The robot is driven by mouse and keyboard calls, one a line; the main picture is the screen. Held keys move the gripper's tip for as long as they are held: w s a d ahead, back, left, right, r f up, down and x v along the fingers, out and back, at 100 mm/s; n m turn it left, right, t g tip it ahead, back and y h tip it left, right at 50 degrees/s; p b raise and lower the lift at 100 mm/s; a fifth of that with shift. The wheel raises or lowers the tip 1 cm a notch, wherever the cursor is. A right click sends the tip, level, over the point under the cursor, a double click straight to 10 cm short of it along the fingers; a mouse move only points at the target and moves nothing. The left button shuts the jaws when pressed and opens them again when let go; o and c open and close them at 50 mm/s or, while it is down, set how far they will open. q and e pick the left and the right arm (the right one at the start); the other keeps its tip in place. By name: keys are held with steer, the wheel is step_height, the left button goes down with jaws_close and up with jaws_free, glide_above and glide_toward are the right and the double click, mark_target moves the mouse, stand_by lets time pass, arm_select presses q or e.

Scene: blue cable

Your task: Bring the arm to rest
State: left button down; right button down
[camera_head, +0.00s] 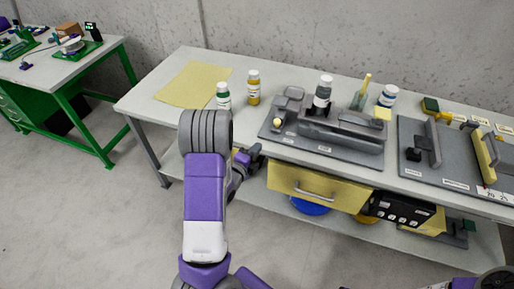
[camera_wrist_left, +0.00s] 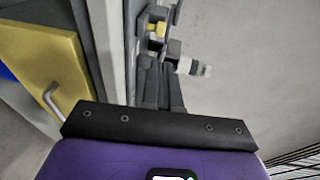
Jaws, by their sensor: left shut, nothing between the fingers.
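My left arm, purple and grey, rises in the middle of the head view, in front of the workbench (camera_head: 200,85). Its gripper (camera_head: 257,152) is partly hidden behind the arm and sits by the bench's front edge, left of the yellow drawer (camera_head: 318,186). In the left wrist view the dark fingers (camera_wrist_left: 160,72) lie together with nothing held. My right gripper is not in view; only part of the right arm shows at the bottom right corner. I cannot make out a blue cable.
The bench holds a yellow mat (camera_head: 194,84), a green-capped bottle (camera_head: 223,95), an amber bottle (camera_head: 253,87), a grey fixture (camera_head: 340,135) and another fixture board (camera_head: 450,185). A blue bin (camera_head: 310,207) stands below. A green table (camera_head: 100,65) is at left. The floor between is clear.

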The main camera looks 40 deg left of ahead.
arm_select(q)
steer(key=s+d+f+n+g+h+p, duration=0.2)
steer(key=s+d+f+n+g, duration=0.2)
steer(key=d+f+n+g, duration=0.55)
steer(key=s+d+f+n+g+h, duration=0.2)
steer(key=s+d+f+n+g, duration=0.1)
steer(key=s+d, duration=0.4)
steer(key=s+d+f+n+g+h+p, duration=0.1)
steer(key=s+d+f+n+g+h, duration=0.1)
steer(key=s+d+f+n, duration=0.4)
steer(key=s+d+f+g, duration=0.1)
steer(key=s+d+f, duration=0.1)
steer(key=d, duration=0.3)
steer(key=shift+s+d+h, duration=0.2)
steer(key=shift+s+h, duration=0.1)
steer(key=shift+n, duration=0.25)
